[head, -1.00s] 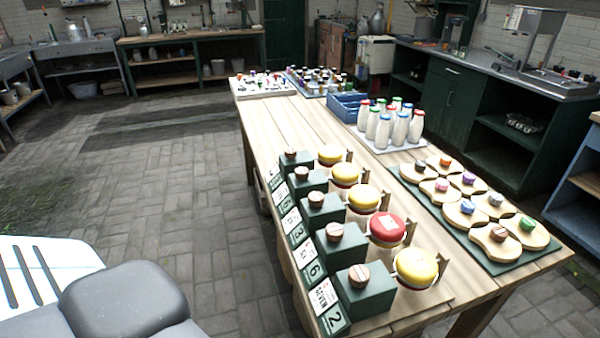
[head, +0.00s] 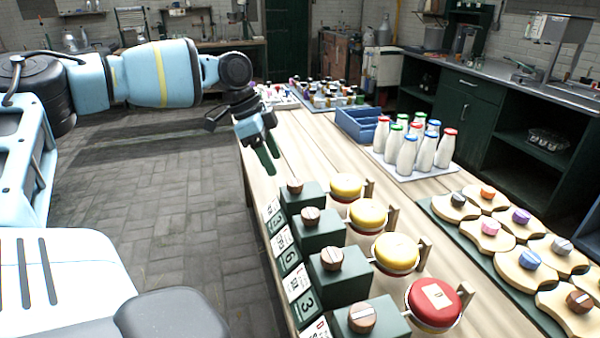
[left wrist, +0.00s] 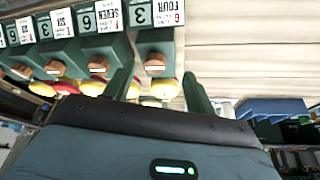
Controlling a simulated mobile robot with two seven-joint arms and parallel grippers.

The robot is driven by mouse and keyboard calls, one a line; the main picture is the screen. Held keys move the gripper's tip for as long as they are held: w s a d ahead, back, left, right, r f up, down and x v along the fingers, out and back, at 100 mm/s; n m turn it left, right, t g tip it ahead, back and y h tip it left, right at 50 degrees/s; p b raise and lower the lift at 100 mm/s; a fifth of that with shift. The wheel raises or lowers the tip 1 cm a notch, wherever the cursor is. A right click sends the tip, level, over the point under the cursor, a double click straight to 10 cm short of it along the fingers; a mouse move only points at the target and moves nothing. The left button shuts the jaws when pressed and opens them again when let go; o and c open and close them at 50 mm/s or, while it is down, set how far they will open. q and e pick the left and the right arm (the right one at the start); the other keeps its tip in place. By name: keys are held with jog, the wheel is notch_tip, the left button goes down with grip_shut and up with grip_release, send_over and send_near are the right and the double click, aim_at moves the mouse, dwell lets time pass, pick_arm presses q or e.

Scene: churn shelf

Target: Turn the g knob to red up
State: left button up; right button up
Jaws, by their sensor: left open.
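A row of green boxes runs along the table's left edge, each with a round brown wooden knob on top: the farthest knob (head: 295,186), a second (head: 311,216), a third (head: 331,257) and the nearest visible one (head: 362,317). I cannot read which is g. My left gripper (head: 268,155) is open and empty, fingers down, above and beyond the farthest box. In the left wrist view, the open fingers (left wrist: 158,90) frame a box with a wooden knob (left wrist: 155,63); they look apart from it. My right gripper is not in view.
Yellow round caps (head: 396,252) and a red cap (head: 435,303) stand right of the boxes. Capped milk bottles (head: 427,150), a blue crate (head: 358,125) and a green board (head: 480,260) with wooden pieces lie farther right. The table's middle planks (head: 318,140) are clear.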

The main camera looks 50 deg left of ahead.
aim_at(295, 181)
pick_arm(q)
jog(key=w+d+f, duration=0.2)
jog(key=f, duration=0.1)
jog(key=w+d+f, duration=0.1)
jog(key=f, duration=0.1)
jog(key=shift+d, duration=0.35)
dwell(0.3)
jog(key=shift+s, duration=0.1)
jog(key=c, duration=1)
